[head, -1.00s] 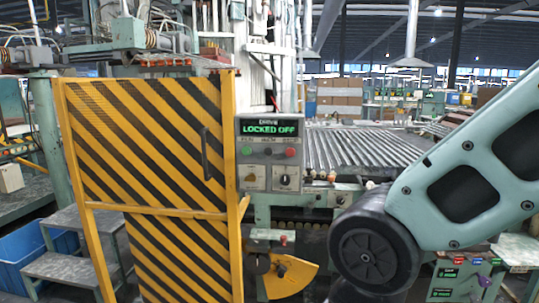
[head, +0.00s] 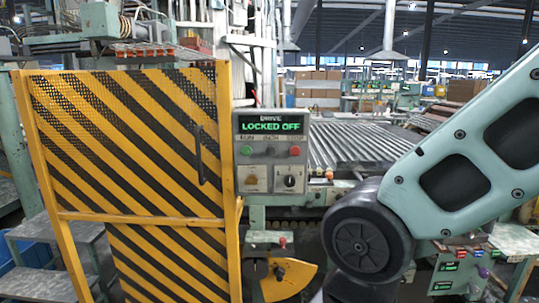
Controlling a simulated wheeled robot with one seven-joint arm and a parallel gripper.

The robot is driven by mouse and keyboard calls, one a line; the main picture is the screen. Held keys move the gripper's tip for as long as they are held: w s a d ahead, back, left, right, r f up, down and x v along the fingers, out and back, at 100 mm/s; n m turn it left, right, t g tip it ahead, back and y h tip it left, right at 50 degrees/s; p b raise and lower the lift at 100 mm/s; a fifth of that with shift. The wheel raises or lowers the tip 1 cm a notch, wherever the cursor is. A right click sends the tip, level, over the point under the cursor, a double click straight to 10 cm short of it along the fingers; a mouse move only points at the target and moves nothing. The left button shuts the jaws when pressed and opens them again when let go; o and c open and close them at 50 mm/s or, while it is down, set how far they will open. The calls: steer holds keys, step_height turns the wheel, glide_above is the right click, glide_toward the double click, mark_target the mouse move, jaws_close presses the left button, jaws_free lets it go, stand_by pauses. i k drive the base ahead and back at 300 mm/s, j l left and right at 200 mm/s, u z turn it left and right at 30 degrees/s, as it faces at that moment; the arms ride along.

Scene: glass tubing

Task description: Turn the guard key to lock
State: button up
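A yellow-and-black striped guard gate (head: 135,185) stands upright and looks closed at the left, with a dark handle (head: 200,155). Right of it is a grey control panel (head: 270,165) whose green display (head: 270,127) reads "LOCKED OFF". The panel has a green button (head: 246,150), a red button (head: 295,151), a yellowish switch (head: 251,178) and a black rotary switch (head: 290,181). I cannot tell which part is the guard key. My gripper is outside the view; only my arm shows at right.
A roller conveyor (head: 360,145) runs behind the panel. A yellow quadrant plate (head: 290,278) is below it. Metal steps (head: 38,283) and a blue bin (head: 8,265) are at lower left.

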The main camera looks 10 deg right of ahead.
mark_target(252, 180)
steer(key=j+u, duration=0.15)
steer(key=j, duration=0.25)
steer(key=i+j+u, duration=0.15)
steer(key=j, duration=0.25)
steer(key=j+u, duration=0.1)
steer(key=j, duration=0.3)
steer(key=i+j+u, duration=0.15)
steer(key=j, duration=0.2)
